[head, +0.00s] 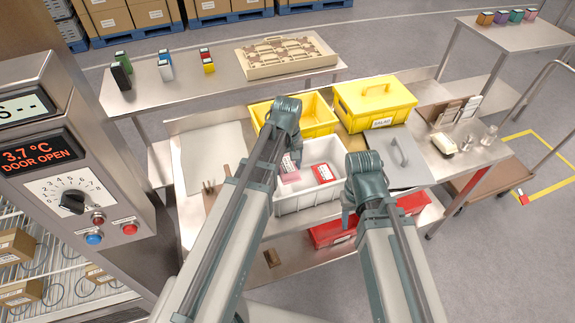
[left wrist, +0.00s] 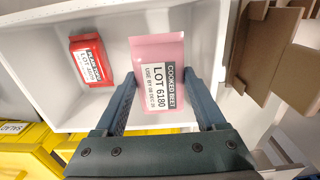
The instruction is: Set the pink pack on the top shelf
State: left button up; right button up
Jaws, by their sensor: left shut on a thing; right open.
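The pink pack (head: 290,177) is in the white bin (head: 306,201) on the steel table. My left gripper (left wrist: 160,80) is shut on the pack, with a finger at each side edge. In the head view the left wrist hides part of the pack. My right gripper (head: 349,218) is open and empty at the bin's front right corner. A wire shelf (head: 60,243) with brown boxes shows inside the cabinet at the left; whether it is the top one is unclear.
A red pack (head: 324,173) lies beside the pink one in the bin. Yellow crates (head: 375,104) stand behind it and a grey lid lies to its right. The cabinet's control post (head: 80,185), reading DOOR OPEN, stands between the table and the shelves.

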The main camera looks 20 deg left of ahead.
aim_at(287, 167)
pick_arm(q)
grip_shut()
notch_tip(287, 167, up, 7)
jog(key=p, duration=0.7)
jog(key=shift+f+b, duration=4.1)
jog(key=shift+f, duration=0.05)
notch_tip(287, 167, up, 8)
jog(key=p, duration=0.7)
jog(key=shift+f+p, duration=0.2)
jog(key=shift+p, duration=0.1)
notch_tip(287, 167, down, 8)
jog(key=b, duration=0.7)
jog(key=shift+r+b, duration=0.25)
jog(key=shift+b, duration=0.05)
jog(key=shift+r, duration=0.1)
